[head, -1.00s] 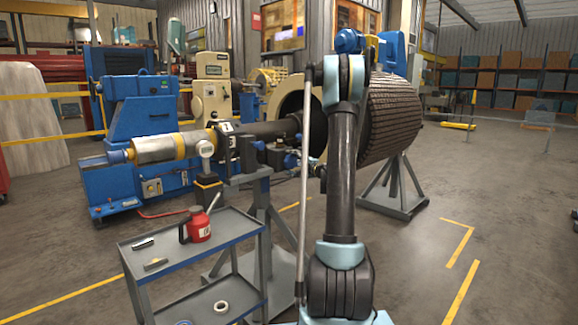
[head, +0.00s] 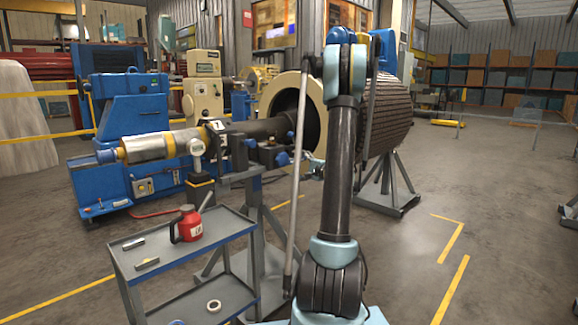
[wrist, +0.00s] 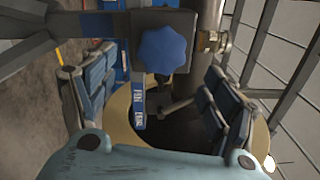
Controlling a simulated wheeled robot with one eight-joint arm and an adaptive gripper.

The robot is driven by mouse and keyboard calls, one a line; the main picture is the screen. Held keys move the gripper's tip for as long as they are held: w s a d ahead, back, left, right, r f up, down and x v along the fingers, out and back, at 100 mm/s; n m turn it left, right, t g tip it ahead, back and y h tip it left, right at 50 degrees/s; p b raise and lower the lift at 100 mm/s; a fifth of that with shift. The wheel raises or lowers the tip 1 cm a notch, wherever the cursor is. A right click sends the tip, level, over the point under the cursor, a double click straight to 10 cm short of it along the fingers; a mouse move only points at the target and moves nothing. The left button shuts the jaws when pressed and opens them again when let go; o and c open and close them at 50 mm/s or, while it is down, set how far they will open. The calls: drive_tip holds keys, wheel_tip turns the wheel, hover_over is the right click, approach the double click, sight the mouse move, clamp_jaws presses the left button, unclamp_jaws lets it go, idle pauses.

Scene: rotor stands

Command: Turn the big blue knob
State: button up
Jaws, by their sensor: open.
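The big blue knob (wrist: 163,50) is star-shaped and sits on a dark square block in the wrist view, near the top middle. In the head view the blue knob (head: 283,158) shows small, on the clamp at the stand beside the dark shaft. My gripper (wrist: 160,65) is open, with one padded finger left of the knob and one right of it in the wrist view. No contact with the knob shows. In the head view my gripper (head: 315,165) is partly hidden behind my arm, just right of the knob.
The shaft (head: 275,128) runs into a large ribbed rotor (head: 390,115) on grey stands. A grey cart (head: 190,250) with a red can (head: 187,225) stands in front at left. A blue machine (head: 125,115) is behind. Floor at right is mostly clear.

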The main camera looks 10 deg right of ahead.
drive_tip(key=shift+v, duration=1.2)
drive_tip(key=shift+s+a, duration=0.1)
drive_tip(key=s+a+f+n+g+h, duration=0.15)
drive_tip(key=s+a+n+g, duration=0.25)
drive_tip(key=s+a, duration=0.5)
drive_tip(key=s+a+f+n+g+h, duration=0.15)
drive_tip(key=s+a+n+g, duration=0.3)
drive_tip(key=s, duration=0.85)
drive_tip(key=s+d+f+n+g+h, duration=0.2)
drive_tip(key=s+f, duration=0.3)
drive_tip(key=s, duration=0.7)
drive_tip(key=s+d+f+n+g+h, duration=0.2)
drive_tip(key=s+d+f+h, duration=0.2)
drive_tip(key=s, duration=0.9)
drive_tip(key=shift+d+f+n+h, duration=0.2)
drive_tip(key=shift+f+n+h, duration=0.2)
drive_tip(key=shift+h, duration=0.4)
